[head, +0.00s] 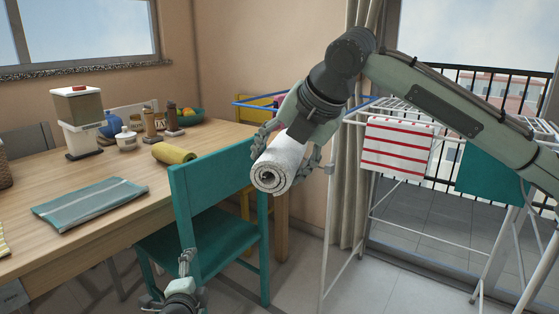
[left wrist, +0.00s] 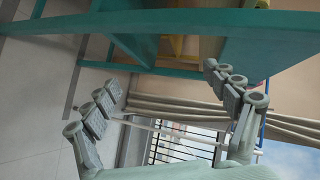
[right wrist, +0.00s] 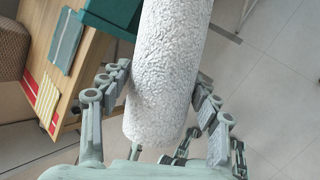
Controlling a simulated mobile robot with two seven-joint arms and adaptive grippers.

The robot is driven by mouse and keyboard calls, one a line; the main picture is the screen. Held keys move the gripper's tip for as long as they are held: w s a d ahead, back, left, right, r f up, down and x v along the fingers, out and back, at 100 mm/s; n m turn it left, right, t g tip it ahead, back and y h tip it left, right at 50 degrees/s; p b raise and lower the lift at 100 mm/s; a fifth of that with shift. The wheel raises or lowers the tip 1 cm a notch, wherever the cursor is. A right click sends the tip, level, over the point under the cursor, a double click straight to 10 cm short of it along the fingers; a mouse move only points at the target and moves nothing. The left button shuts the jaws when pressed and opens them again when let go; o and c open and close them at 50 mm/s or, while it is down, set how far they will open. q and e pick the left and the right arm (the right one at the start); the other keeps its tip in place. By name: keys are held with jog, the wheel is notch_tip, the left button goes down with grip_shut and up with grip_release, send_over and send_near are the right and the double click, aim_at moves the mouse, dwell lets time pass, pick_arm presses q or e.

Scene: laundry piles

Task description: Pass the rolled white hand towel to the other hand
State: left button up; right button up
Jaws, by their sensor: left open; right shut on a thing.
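The rolled white hand towel (head: 277,172) is held up beside the teal chair, its spiral end facing the head camera. My right gripper (head: 290,160) is shut on it, with fingers on both sides of the roll. In the right wrist view the towel (right wrist: 168,65) lies lengthwise between the fingers of the right gripper (right wrist: 163,82). My left gripper (head: 170,282) is low in front of the chair seat, below and left of the towel and apart from it. The left wrist view shows the left gripper (left wrist: 160,80) open and empty; the towel is not visible there.
A striped teal cloth (head: 90,202) and a rolled yellow towel (head: 174,153) lie on the table. A white drying rack (head: 327,250) with hung cloths stands at right.

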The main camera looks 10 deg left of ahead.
pick_arm(q)
jog(key=s+f+n+g, duration=0.3)
jog(key=s+f, duration=0.3)
jog(key=s, duration=0.4)
jog(key=s+d+f+n+g+h, duration=0.1)
jog(key=s+f+n+g, duration=0.3)
jog(key=s, duration=0.6)
jog(key=s+d+f+n+g, duration=0.1)
jog(key=s+f+n+g, duration=0.2)
jog(key=s+f, duration=0.6)
jog(key=shift+s+n+g+h, duration=0.4)
jog(key=shift+s+n, duration=0.35)
jog(key=shift+n, duration=0.15)
jog(key=shift+f, duration=0.1)
